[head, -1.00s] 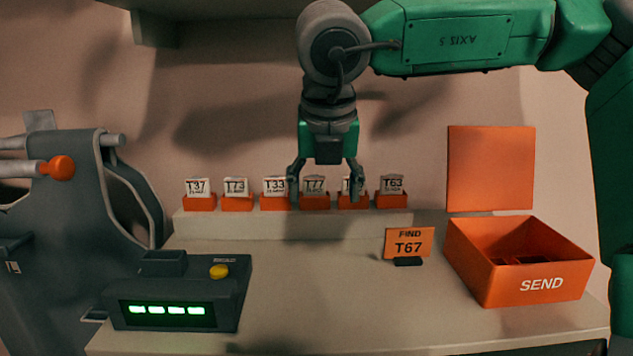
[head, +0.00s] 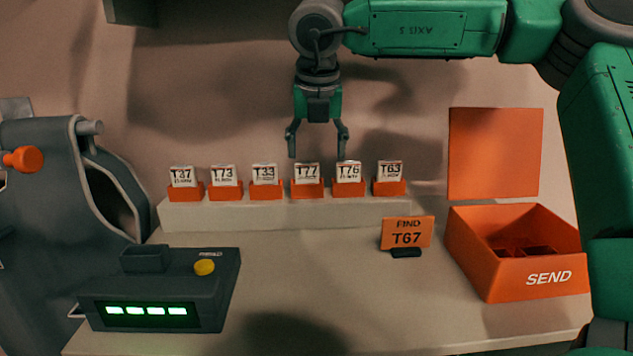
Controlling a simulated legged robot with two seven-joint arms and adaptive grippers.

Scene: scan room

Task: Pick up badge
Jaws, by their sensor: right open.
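Several white badges stand upright in orange holders in a row on a pale ledge (head: 290,214). From left they read T37 (head: 182,177), T73 (head: 223,176), T33 (head: 264,175), T77 (head: 307,174), T76 (head: 348,172) and T63 (head: 389,171). An orange sign (head: 407,232) reads "FIND T67"; I see no badge marked T67. My right gripper (head: 318,152) is open and empty, pointing down, with its fingertips just above the T77 and T76 badges. My left gripper is not in view.
An open orange SEND box (head: 530,279) with its lid up stands at right. A dark scanner unit (head: 160,295) with green lights and a yellow button (head: 205,267) sits front left. Dark machinery (head: 55,220) stands at far left. The middle of the table is clear.

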